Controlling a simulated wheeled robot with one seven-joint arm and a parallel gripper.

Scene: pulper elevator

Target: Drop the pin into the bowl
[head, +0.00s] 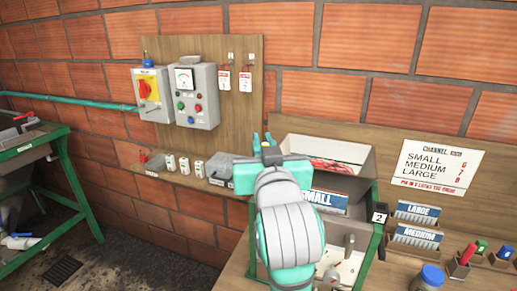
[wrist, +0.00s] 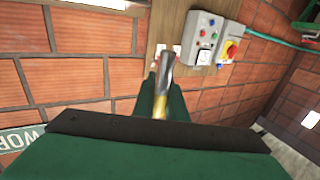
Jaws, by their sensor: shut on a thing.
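My gripper (head: 262,140) is near the middle of the head view, raised in front of the wooden wall panel. In the wrist view its two green fingers (wrist: 162,100) are closed around a pin (wrist: 165,75) with a grey metal end and a yellowish lower part. The pin points away from the gripper and touches nothing else that I can see. In the head view the pin is too small to make out clearly. I cannot identify a bowl for certain in either view.
An open pale metal bin (head: 352,153) with reddish contents stands right of my gripper. A shelf with small white containers (head: 196,167) is to the left, below a control box (head: 197,97). Label racks (head: 417,212) and a blue-lidded jar (head: 431,277) are at right.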

